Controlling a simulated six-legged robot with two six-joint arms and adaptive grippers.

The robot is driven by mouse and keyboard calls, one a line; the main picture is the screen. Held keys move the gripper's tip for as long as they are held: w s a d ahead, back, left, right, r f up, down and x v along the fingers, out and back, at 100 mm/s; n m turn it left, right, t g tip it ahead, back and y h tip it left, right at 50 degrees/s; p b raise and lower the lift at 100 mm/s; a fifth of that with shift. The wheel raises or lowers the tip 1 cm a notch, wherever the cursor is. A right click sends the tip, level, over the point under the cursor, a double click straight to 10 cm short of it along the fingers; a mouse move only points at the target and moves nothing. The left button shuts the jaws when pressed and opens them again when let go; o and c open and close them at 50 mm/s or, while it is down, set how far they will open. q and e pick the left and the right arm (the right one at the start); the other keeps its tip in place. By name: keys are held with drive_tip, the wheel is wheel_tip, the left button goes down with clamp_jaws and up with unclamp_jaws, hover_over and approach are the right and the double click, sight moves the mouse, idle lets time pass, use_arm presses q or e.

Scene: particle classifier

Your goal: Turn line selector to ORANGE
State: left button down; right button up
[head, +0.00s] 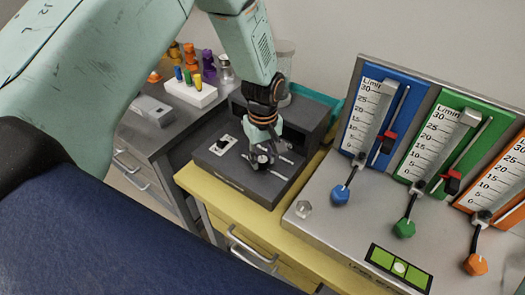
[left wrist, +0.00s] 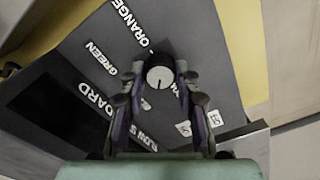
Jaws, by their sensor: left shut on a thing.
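The line selector is a round knob with a pale cap (left wrist: 160,77) on a dark grey control box (head: 230,177). In the left wrist view a short dark mark on the cap runs toward the bottom of the picture. The white labels ORANGE (left wrist: 132,20) and GREEN (left wrist: 103,58) lie up and left of the knob. My left gripper (head: 263,157) points down at the box and is shut on the knob, one finger on each side. The fingers partly hide the panel and another label. My right gripper is not in view.
The box stands on a yellow cabinet (head: 213,203). To its right is a metal panel with blue (head: 341,194), green (head: 404,228) and orange (head: 475,265) knobs below gauges. A grey cabinet at left carries a white rack (head: 190,93) of coloured tubes.

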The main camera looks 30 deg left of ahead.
use_arm(q)
drive_tip(key=m+p, duration=0.1)
drive_tip(key=m, duration=0.1)
drive_tip(key=shift+r+m, duration=0.15)
drive_tip(key=shift+m, duration=0.25)
drive_tip(key=m+p, duration=0.1)
drive_tip(key=m, duration=0.2)
drive_tip(key=shift+w+m, duration=0.1)
drive_tip(key=shift+m, duration=0.2)
drive_tip(key=m+p, duration=0.1)
drive_tip(key=m, duration=0.2)
drive_tip(key=shift+m, duration=0.3)
drive_tip(key=m, duration=0.3)
drive_tip(key=shift+m, duration=0.3)
drive_tip(key=m+p, duration=0.1)
drive_tip(key=m, duration=0.2)
drive_tip(key=shift+d+m, duration=0.1)
drive_tip(key=shift+m, duration=0.2)
drive_tip(key=m, duration=0.3)
drive_tip(key=shift+m, duration=0.3)
drive_tip(key=m, duration=0.3)
drive_tip(key=shift+m, duration=2.1)
